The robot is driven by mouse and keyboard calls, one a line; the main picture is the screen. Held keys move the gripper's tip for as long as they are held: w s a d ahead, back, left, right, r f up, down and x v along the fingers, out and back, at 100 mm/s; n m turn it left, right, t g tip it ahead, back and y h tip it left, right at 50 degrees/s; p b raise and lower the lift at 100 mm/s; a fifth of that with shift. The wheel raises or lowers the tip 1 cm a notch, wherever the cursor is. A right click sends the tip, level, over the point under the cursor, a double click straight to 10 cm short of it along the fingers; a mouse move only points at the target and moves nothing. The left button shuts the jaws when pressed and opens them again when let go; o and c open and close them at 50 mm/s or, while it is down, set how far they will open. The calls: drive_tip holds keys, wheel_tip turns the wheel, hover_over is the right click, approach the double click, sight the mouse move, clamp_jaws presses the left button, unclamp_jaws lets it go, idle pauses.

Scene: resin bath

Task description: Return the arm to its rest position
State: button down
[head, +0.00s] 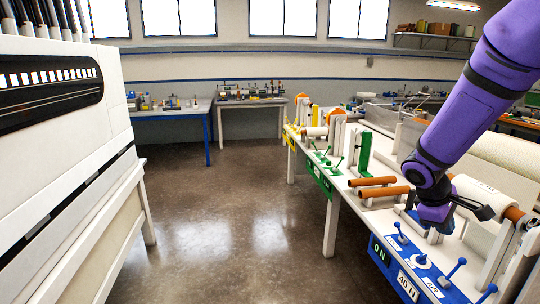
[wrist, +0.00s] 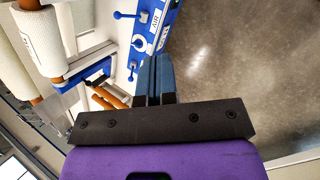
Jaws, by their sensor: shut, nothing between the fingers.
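My purple arm (head: 480,90) reaches in from the upper right of the head view and bends down over the near end of the long bench. In the wrist view my gripper (wrist: 153,68) shows dark blue fingers pressed together with nothing between them. They are beside the bench's blue front panel (wrist: 140,45), with floor to their right. In the head view the fingertips are hard to make out against the blue fittings.
The bench (head: 333,225) carries a blue control panel (head: 420,265) with levers, orange rollers (head: 375,181) and white rolls (head: 478,192) close to my arm. A large white machine (head: 60,150) stands at left. The floor (head: 235,215) between them is clear.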

drive_tip(key=s+a+r+m+t+y, duration=0.5)
drive_tip(key=s+a+r+m+y, duration=0.1)
drive_tip(key=s+a+r, duration=0.9)
wheel_tip(320, 180, up, 2)
drive_tip(key=s, duration=0.3)
drive_tip(key=shift+a+t, duration=0.2)
drive_tip(key=shift+t, duration=0.1)
